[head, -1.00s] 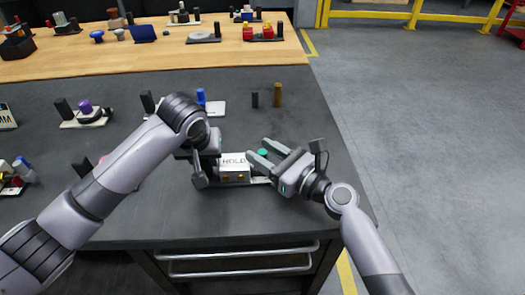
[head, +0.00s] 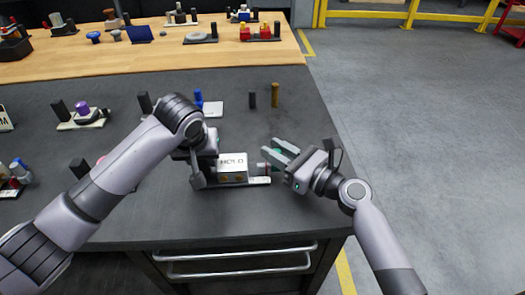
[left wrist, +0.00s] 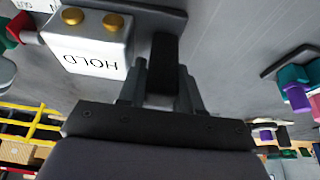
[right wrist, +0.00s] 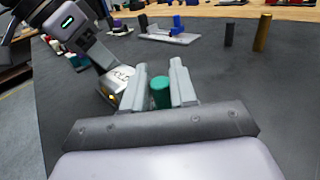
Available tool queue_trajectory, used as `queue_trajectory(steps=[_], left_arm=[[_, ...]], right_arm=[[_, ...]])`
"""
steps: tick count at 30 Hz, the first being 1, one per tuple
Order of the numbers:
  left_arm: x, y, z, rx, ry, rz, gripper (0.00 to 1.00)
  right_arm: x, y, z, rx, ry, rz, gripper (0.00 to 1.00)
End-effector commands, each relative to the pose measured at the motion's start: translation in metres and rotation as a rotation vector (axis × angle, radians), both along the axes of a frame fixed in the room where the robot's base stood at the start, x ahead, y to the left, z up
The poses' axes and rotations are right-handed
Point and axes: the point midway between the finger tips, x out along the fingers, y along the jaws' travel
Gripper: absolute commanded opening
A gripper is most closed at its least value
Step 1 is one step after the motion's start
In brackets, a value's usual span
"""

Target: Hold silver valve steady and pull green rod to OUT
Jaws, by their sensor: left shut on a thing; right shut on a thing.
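The silver valve is a block marked HOLD (head: 232,168) on a light base plate near the front of the dark table. In the left wrist view the block (left wrist: 97,55) is upside down, with two brass knobs. My left gripper (head: 196,172) is shut on a black upright post (left wrist: 164,62) beside the block. The green rod (right wrist: 161,92) stands between the fingers of my right gripper (right wrist: 160,86), which is shut on it. In the head view the right gripper (head: 277,155) is just right of the block and mostly hides the rod. Its lettering, if any, is hidden.
Behind the valve stand a blue-post fixture (head: 212,107), a black post (head: 252,99) and a brown post (head: 275,95). A purple-knobbed fixture (head: 82,114) is to the left. The dark table's right side is clear.

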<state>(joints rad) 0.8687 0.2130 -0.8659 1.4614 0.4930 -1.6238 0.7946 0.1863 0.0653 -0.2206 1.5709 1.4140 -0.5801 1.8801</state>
Motion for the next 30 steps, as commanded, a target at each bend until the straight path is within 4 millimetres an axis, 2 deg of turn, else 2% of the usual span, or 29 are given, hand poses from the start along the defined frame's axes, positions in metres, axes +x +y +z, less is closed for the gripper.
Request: queue_trajectory(steps=[2,9,10,11,22,26,30], left_arm=[[-0.003,0.001,-0.007,0.007,0.017,0.003,0.00],[-0.003,0.003,-0.007,0.008,0.016,0.005,0.00],[-0.003,0.003,-0.007,0.008,0.016,0.005,0.00],[-0.003,0.003,-0.007,0.008,0.016,0.005,0.00],[-0.002,0.004,-0.007,0.010,0.015,0.007,0.00],[-0.002,0.004,-0.007,0.011,0.015,0.008,0.00],[-0.002,0.004,-0.007,0.011,0.015,0.009,0.00]], right_arm=[[0.000,-0.009,-0.001,-0.003,-0.001,-0.005,0.00],[0.001,-0.010,-0.001,-0.002,-0.002,-0.009,0.00],[0.001,-0.010,-0.001,-0.002,-0.002,-0.009,0.36],[0.001,-0.010,-0.001,-0.002,-0.002,-0.009,0.45],[-0.002,-0.011,-0.001,-0.001,-0.001,-0.005,0.45],[-0.012,-0.021,-0.002,-0.004,-0.001,-0.005,0.45],[-0.031,-0.040,-0.002,-0.003,0.000,-0.006,0.45]])
